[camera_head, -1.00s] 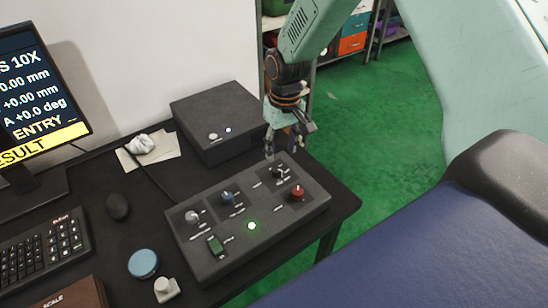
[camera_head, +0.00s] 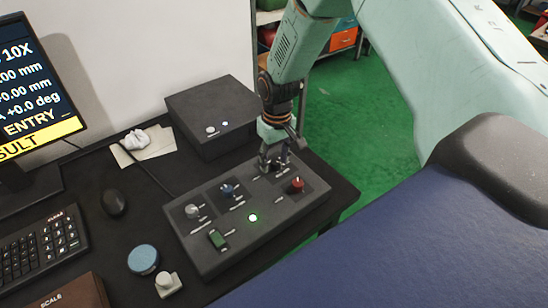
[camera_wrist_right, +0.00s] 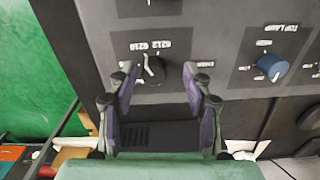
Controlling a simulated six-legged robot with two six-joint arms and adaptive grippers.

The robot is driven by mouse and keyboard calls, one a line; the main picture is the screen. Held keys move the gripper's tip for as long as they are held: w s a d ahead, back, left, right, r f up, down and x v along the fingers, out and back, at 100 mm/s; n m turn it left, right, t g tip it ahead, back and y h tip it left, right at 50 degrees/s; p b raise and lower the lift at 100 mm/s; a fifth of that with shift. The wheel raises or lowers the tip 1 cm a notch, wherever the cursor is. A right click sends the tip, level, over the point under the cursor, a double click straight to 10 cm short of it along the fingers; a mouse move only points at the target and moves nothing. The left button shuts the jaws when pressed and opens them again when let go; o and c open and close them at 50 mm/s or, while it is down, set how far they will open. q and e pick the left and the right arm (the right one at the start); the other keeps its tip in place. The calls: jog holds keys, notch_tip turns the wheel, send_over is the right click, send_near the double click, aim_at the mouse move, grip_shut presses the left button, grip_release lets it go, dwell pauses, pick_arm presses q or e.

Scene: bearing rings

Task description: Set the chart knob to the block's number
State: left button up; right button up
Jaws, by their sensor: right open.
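The dark control panel (camera_head: 262,235) lies on the black desk, with silver, blue, black and red knobs. The black knob (camera_wrist_right: 153,70) has small number labels around it, upside down in the right wrist view; I take it as the chart knob. My right gripper (camera_head: 274,164) is over this knob at the panel's back right and partly hides it in the head view. In the right wrist view my right gripper (camera_wrist_right: 162,82) is open, its fingertips on either side of the knob, not closed on it. No block number is readable. My left gripper is out of view.
A dark box (camera_head: 211,115) stands behind the panel. A blue round tin (camera_head: 143,260) and a small pale object (camera_head: 168,284) lie left of it.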

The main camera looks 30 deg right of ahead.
jog(key=shift+w+d+f, duration=0.1)
jog(key=shift+d+f, duration=0.2)
jog(key=shift+d, duration=0.25)
jog(key=shift+c, duration=0.2)
jog(key=shift+w+d+f, duration=0.1)
jog(key=shift+w, duration=0.05)
jog(key=shift+c, duration=0.8)
jog(key=shift+a+r, duration=0.25)
jog(key=shift+a, duration=0.2)
jog(key=c, duration=0.5)
jog(key=shift+d+f, duration=0.1)
jog(key=shift+d, duration=0.15)
grip_shut()
jog(key=shift+a, duration=0.15)
jog(key=n, duration=0.4)
jog(key=shift+n+p, duration=0.3)
jog(key=shift+n, duration=0.1)
jog(key=n, duration=0.4)
jog(key=shift+s+n, duration=0.2)
jog(key=shift+n, duration=0.2)
jog(key=shift+f, duration=0.1)
